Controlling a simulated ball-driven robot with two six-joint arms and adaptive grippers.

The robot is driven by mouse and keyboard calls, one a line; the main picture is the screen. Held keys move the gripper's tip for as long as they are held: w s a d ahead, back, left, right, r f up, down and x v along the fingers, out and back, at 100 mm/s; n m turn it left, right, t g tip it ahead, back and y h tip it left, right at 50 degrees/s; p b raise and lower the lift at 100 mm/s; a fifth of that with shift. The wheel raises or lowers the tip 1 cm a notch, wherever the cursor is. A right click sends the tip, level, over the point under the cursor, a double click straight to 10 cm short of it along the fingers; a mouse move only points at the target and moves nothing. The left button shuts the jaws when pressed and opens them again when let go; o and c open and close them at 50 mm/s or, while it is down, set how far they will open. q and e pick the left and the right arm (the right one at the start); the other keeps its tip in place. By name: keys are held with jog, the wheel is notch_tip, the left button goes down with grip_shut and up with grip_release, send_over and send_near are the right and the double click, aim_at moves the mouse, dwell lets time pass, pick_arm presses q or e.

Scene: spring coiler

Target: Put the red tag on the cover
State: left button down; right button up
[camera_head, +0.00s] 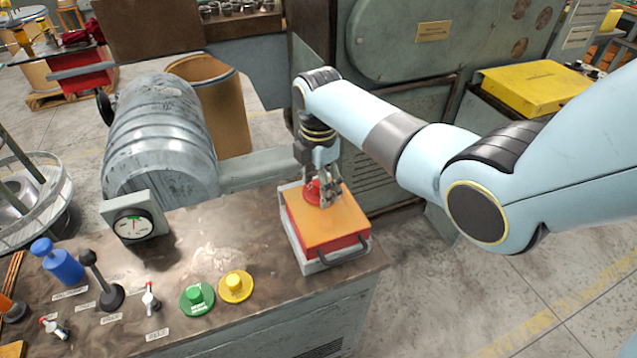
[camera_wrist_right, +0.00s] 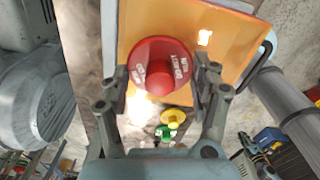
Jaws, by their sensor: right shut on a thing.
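The red tag (camera_head: 312,191) is a round disc with a raised knob and white lettering. It is at the orange-topped cover (camera_head: 342,220), which has a dark handle at its front and sits at the right end of the bench. My right gripper (camera_head: 323,192) points down over the cover and is shut on the red tag. In the right wrist view the tag (camera_wrist_right: 158,62) sits between the two fingers, with the orange surface (camera_wrist_right: 232,38) behind it. I cannot tell whether the tag touches the cover. My left gripper is not in view.
A green tag (camera_head: 197,298) and a yellow tag (camera_head: 236,287) lie on the bench (camera_head: 275,305) left of the cover.

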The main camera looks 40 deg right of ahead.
jog(key=shift+f+b, duration=0.35)
jog(key=shift+f, duration=0.2)
dwell(0.4)
jog(key=o, duration=1.2)
jog(key=shift+o, duration=0.2)
notch_tip(320, 180, up, 12)
jog(key=shift+f, duration=0.1)
notch_tip(320, 180, up, 6)
jog(key=p, duration=0.4)
